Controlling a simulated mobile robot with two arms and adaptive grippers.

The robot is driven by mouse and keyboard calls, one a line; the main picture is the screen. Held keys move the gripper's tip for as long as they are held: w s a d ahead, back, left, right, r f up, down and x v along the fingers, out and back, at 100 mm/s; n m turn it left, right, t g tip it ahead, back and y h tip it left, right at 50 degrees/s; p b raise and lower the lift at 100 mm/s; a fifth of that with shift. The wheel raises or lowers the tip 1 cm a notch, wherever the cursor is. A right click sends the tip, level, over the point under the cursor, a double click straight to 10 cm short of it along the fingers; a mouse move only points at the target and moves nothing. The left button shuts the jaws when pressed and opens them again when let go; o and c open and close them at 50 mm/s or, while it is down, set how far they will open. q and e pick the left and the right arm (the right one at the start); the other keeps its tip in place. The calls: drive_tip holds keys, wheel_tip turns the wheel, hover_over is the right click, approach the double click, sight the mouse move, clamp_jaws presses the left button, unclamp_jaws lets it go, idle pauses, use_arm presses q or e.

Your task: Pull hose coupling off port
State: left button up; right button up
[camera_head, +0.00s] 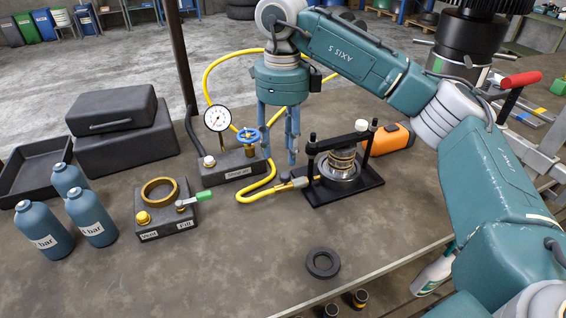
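A yellow hose (258,195) runs in a loop from the gauge block (231,164) to a grey metal hose coupling (299,182). The coupling lies at the left side of a black clamp frame (352,190) that holds a round metal transmission part (341,164). The coupling appears to meet this part low on its left side; the port itself is too small to make out. My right gripper (279,160) points down above and slightly left of the coupling. Its blue fingers are apart with nothing seen between them. My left gripper is not in view.
A pressure gauge (217,118) and blue valve wheel (247,135) stand left of my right gripper. An orange tool (391,138) lies behind the frame. A black ring (323,262) lies in front. Blue bottles (91,216) and a brass-ring block (166,210) stand left.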

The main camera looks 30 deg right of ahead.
drive_tip(key=shift+r, duration=2.35)
drive_tip(key=shift+s+f, duration=0.1)
drive_tip(key=shift+f, duration=0.05)
